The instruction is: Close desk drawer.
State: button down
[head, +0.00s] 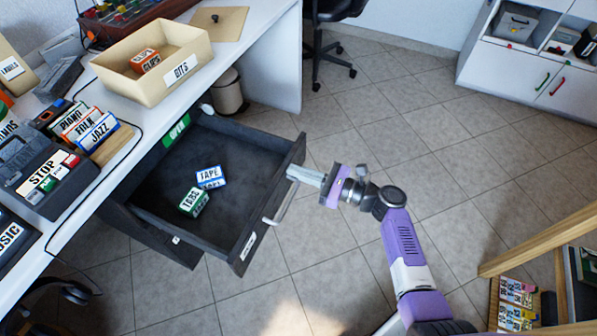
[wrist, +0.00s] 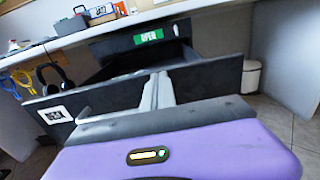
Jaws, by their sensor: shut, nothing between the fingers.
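The desk drawer (head: 160,190) is dark grey and stands pulled out from under the white desk in the head view. Its front panel (head: 272,205) carries a pale bar handle (head: 285,203) and a white label. A blue-edged TAPE box (head: 210,177) and a green TABS box (head: 193,201) lie inside. My gripper (head: 292,172) is shut and empty, its fingertips at the drawer front's outer side, near the top edge above the handle. In the wrist view, the fingers (wrist: 157,92) overlap the drawer front (wrist: 100,92); whether they touch it I cannot tell.
The white desk (head: 205,62) holds a BITS box (head: 150,60) and several labelled cases. A bin (head: 227,92) stands beneath it. A wooden shelf (head: 540,245) stands at the right. Tiled floor (head: 340,260) around my arm is clear. Headphones (wrist: 54,80) hang at the left in the wrist view.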

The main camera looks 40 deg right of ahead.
jog(key=shift+w+a, duration=0.1)
dwell(0.3)
jog(key=b+x, duration=0.9)
jog(key=x, duration=1.8)
jog(key=shift+w+f, duration=0.1)
jog(key=shift+w+a+b, duration=0.3)
jog(key=shift+w+b, duration=0.15)
jog(key=shift+w, duration=0.05)
